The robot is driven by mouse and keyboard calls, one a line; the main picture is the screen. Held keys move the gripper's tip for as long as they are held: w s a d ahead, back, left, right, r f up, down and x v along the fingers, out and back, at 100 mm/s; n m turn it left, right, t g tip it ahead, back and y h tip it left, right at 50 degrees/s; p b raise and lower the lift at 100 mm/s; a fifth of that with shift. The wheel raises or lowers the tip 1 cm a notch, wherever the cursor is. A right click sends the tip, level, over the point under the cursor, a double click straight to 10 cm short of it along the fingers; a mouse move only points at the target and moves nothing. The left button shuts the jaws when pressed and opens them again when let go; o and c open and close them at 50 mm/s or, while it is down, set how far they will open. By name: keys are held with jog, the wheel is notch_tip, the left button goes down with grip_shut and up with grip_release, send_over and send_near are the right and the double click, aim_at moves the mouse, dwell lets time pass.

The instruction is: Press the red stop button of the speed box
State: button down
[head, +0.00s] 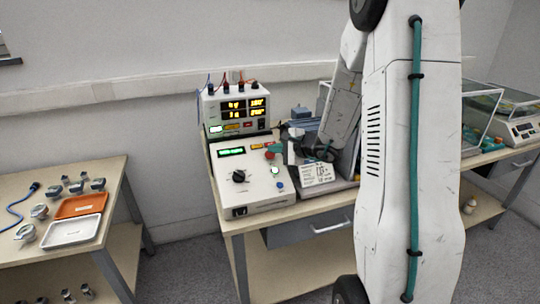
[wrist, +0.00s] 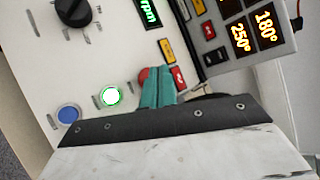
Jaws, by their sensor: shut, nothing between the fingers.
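The speed box (head: 250,193) is a white panel with a black knob, a green display and coloured buttons. It fills the left of the wrist view (wrist: 100,50). The red stop button (head: 269,155) also shows in the wrist view (wrist: 143,76), partly hidden behind my fingers. My gripper (head: 276,149) has teal fingers, shut together and empty. In the wrist view the fingertips (wrist: 157,72) overlap the button's right side; I cannot tell whether they touch it.
A lit green button (wrist: 111,96) and a blue button (wrist: 68,114) sit beside the red one. A power unit (head: 237,110) with yellow digits stands behind the box. A display card (head: 318,174) is to the right. A left table (head: 105,180) holds trays and small parts.

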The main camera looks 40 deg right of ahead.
jog(key=shift+w+f, duration=0.2)
jog(key=shift+f, duration=0.15)
jog(key=shift+w+d+f, duration=0.1)
jog(key=shift+w+f, duration=0.05)
jog(key=shift+f, duration=0.2)
dwell(0.6)
dwell(0.4)
jog(key=shift+s+r, duration=0.35)
jog(key=shift+r, duration=0.45)
jog(key=r, duration=0.1)
jog(key=s+r, duration=0.1)
jog(key=r, duration=0.1)
jog(key=s+r, duration=0.1)
jog(key=shift+a+r, duration=0.15)
jog(key=shift+a, duration=0.25)
dwell(0.4)
